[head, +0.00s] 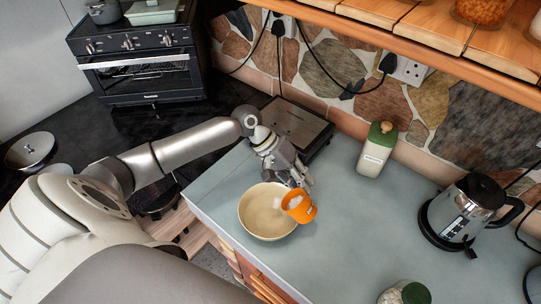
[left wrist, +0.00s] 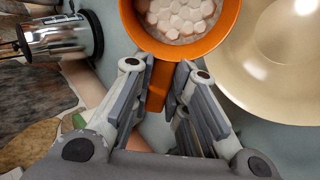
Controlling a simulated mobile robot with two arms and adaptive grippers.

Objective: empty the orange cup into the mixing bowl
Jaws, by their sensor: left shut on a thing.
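The orange cup (head: 304,209) is at the right rim of the cream mixing bowl (head: 256,212) in the head view. My left gripper (head: 299,183) is shut on the cup's handle. In the left wrist view the handle of the orange cup (left wrist: 222,42) runs between the fingers of my left gripper (left wrist: 164,75). Several whitish pieces (left wrist: 180,16) are inside the cup. The mixing bowl (left wrist: 270,60) lies beside the cup there, and its visible inside looks empty. My right gripper is not in view.
A white bottle with a green lid (head: 375,152) stands at the back of the grey-blue counter (head: 345,235). A steel kettle (head: 463,212) is at the right. A green-lidded jar (head: 408,293) is at the front. A dark flat appliance (head: 297,125) lies behind the bowl.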

